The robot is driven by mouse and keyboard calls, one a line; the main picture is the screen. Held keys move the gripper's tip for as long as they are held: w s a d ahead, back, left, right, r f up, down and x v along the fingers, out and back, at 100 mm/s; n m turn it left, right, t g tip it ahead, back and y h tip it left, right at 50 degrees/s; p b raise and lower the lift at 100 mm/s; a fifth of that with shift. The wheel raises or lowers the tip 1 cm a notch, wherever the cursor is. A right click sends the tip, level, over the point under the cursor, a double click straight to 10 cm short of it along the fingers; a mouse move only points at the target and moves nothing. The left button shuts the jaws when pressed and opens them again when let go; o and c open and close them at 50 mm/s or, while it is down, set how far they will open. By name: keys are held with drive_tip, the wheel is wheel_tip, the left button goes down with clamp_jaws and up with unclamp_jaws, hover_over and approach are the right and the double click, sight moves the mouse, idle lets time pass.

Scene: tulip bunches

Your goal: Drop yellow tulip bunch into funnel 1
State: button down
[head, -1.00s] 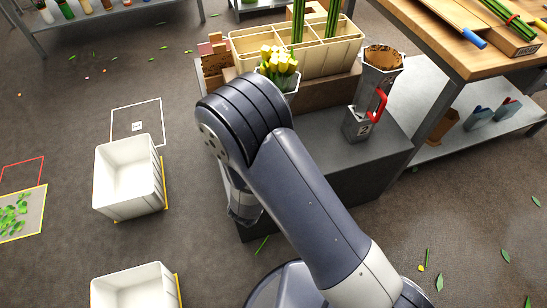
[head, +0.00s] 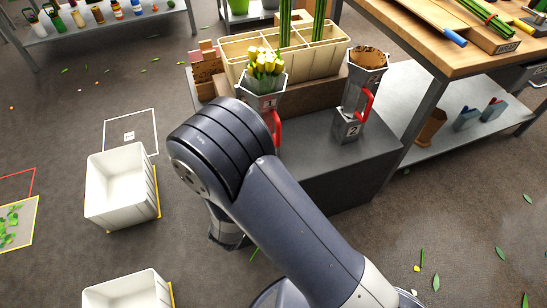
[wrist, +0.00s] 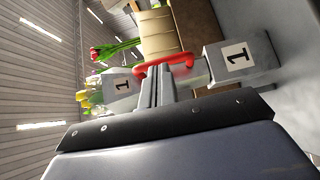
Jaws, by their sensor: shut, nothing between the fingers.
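The yellow tulip bunch (head: 266,64) stands heads up in the mouth of funnel 1 (head: 262,97), a grey metal funnel marked 1 with a red handle (head: 278,126). My arm hides the lower part of funnel 1 in the head view. In the wrist view, which is turned sideways, the yellow heads (wrist: 86,97) show beyond the upper label, and the base (wrist: 240,58) also carries a 1. My gripper (wrist: 158,72) is shut and empty, right by the red handle (wrist: 178,62); I cannot tell if they touch. The head view hides its fingers.
Funnel 2 (head: 352,100) stands to the right on the same dark stand (head: 320,150). A divided cream box (head: 300,62) with green stems is behind. White bins (head: 122,185) stand on the floor at left. A wooden-topped table (head: 440,40) is at right.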

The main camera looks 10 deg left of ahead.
drive_tip(key=s, duration=0.7)
drive_tip(key=shift+s+a, duration=0.15)
drive_tip(key=shift+s, duration=0.15)
drive_tip(key=shift+r, duration=0.1)
